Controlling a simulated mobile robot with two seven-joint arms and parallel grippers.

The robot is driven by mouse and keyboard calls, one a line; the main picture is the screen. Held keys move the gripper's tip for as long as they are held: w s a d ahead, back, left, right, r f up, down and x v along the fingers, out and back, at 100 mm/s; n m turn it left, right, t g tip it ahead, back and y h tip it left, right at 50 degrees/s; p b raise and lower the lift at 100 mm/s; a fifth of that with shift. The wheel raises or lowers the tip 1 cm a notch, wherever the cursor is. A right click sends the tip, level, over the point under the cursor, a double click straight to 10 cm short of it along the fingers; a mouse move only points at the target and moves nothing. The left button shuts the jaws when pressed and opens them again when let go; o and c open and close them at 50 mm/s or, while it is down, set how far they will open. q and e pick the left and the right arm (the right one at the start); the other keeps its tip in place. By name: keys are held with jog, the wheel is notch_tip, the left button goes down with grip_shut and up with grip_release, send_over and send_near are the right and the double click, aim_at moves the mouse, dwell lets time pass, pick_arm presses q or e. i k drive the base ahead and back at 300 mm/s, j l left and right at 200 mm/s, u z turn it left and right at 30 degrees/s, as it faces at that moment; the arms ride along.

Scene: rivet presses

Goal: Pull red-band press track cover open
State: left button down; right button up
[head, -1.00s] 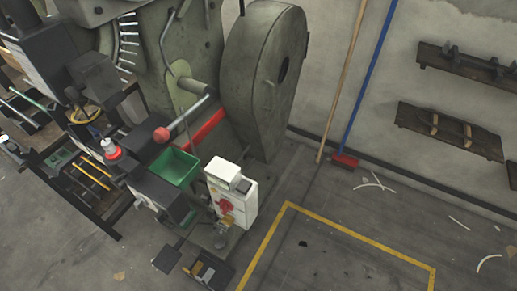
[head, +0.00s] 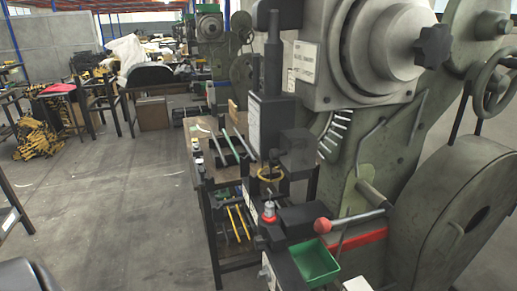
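The press with the red band (head: 361,243) fills the right half of the head view. It is a grey-green machine with a round head (head: 385,50) and a red-knobbed lever (head: 322,225). A curved row of silver rivets (head: 333,137) shows on its left side, beside the dark vertical tool column (head: 270,120). I cannot make out which part is the track cover, or whether it is open or shut. Neither of my grippers is in view.
A green bin (head: 315,262) sits at the press front. A side table (head: 222,165) holds long rods. Another press (head: 208,30) and workbenches stand behind. Open grey floor (head: 130,220) lies to the left, with yellow items (head: 40,138) piled farther back.

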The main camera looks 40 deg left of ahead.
aim_at(298, 147)
jog(key=u, duration=1.05)
jog(key=i+l+z, duration=0.1)
jog(key=z, duration=0.25)
